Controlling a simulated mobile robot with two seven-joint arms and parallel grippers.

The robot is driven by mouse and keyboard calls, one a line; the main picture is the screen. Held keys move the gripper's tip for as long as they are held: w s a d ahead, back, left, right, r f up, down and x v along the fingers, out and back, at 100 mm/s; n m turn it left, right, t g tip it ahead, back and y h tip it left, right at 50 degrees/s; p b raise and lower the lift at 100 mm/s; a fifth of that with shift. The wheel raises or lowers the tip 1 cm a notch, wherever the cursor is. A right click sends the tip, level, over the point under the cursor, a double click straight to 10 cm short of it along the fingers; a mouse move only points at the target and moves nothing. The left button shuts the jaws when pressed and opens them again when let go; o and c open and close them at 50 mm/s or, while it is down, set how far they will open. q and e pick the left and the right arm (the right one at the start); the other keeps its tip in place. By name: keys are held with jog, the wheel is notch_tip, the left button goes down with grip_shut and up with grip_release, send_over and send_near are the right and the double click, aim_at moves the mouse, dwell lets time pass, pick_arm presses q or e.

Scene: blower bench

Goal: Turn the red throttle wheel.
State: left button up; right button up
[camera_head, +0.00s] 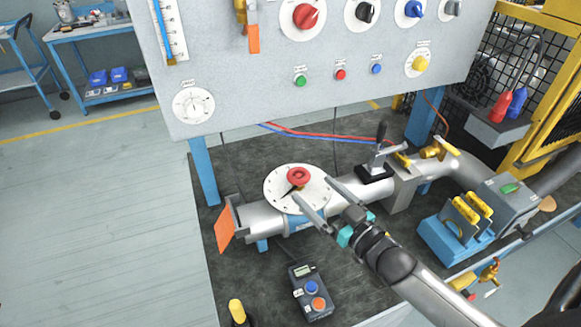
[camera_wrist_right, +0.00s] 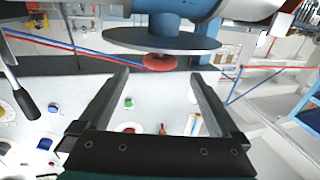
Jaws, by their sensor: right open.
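The red throttle wheel (camera_head: 298,176) sits on a round white dial plate (camera_head: 282,201) with a black pointer, on top of the grey pipe (camera_head: 345,193). My right gripper (camera_head: 312,187) is open, its two fingers reaching towards the wheel from the lower right. In the right wrist view the red wheel (camera_wrist_right: 160,63) shows just beyond and between the open fingertips (camera_wrist_right: 158,75), under the dark edge-on plate (camera_wrist_right: 165,40). Nothing is between the fingers, and I cannot tell whether a fingertip touches the wheel or plate. My left gripper is not in view.
A grey panel (camera_head: 240,95) with knobs and buttons stands behind the pipe. A black-handled lever (camera_head: 380,150) is right of the wheel. A pendant (camera_head: 311,290) with blue and orange buttons lies in front. A blue holder (camera_head: 450,240) with yellow-topped parts is at right.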

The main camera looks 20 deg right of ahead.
aim_at(291, 168)
jog(key=w, duration=0.3)
jog(key=w+a, duration=0.1)
jog(key=w, duration=0.2)
jog(key=w+a+b, duration=0.1)
jog(key=w, duration=0.3)
jog(key=c, duration=1.4)
